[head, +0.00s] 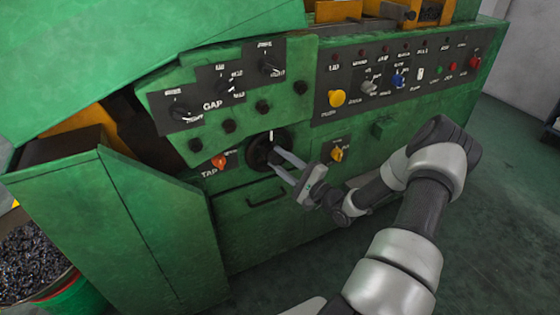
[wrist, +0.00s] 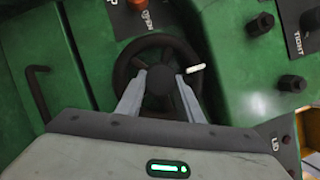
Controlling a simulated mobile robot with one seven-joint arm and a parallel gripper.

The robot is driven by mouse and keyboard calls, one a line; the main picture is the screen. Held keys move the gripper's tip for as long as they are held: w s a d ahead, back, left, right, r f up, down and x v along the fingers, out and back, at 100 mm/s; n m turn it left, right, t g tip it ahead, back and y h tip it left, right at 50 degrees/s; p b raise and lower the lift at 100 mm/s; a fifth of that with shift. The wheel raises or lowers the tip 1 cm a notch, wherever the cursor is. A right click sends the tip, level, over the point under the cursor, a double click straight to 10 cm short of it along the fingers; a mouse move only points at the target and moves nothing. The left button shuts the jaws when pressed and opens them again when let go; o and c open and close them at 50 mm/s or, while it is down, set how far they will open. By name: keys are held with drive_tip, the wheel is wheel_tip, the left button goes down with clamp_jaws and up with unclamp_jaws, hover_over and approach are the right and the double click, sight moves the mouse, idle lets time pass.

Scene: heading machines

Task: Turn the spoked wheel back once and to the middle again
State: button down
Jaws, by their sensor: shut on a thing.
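The spoked wheel (head: 258,150) is dark and sits on the green front of the machine, below the row of black knobs. In the wrist view the wheel (wrist: 122,72) shows its rim, spokes and round hub. A white mark or peg (wrist: 194,69) is on its rim. My gripper (head: 274,156) reaches the wheel from the lower right. In the wrist view the two fingers of my gripper (wrist: 160,84) lie on either side of the hub, shut on it. The far side of the hub and part of the lower rim are hidden.
An orange-red TAP knob (head: 219,161) is left of the wheel. A yellow switch (head: 337,155) is to the right, near my wrist. A drawer handle (head: 266,198) is below. Black knobs (head: 262,107) stick out above. Open floor (head: 490,190) lies to the right.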

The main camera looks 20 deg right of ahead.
drive_tip(key=c, duration=1.2)
unclamp_jaws()
drive_tip(key=p+v, duration=0.1)
drive_tip(key=v, duration=1.6)
drive_tip(key=shift+s+d, duration=0.15)
drive_tip(key=shift+s, duration=0.05)
drive_tip(key=shift+w, duration=0.1)
